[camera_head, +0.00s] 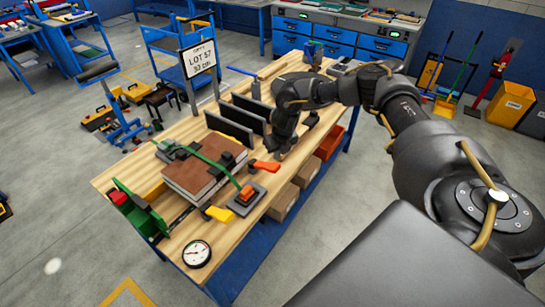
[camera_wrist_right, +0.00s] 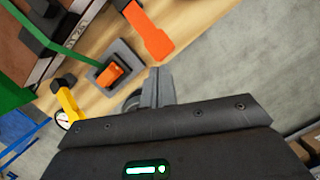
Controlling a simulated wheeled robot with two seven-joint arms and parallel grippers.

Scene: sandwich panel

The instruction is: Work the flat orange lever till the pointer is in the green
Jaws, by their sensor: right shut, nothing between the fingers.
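The flat orange lever (camera_head: 265,166) sticks out from the right side of the brown panel stack (camera_head: 204,170) on the bench. It also shows in the wrist view (camera_wrist_right: 155,40), just beyond my fingertips. My right gripper (camera_head: 279,154) is beside the lever's outer end, shut and empty; its closed fingers show in the wrist view (camera_wrist_right: 158,80). They look apart from the lever there. The round white gauge (camera_head: 196,253) lies at the bench's near corner; its pointer and green zone are too small to read. My left gripper is not in view.
An orange-red block on a grey base (camera_head: 246,194) and a yellow handle (camera_head: 218,213) sit near the lever. A green arm (camera_head: 205,160) spans the stack. Dark upright plates (camera_head: 232,124) stand behind.

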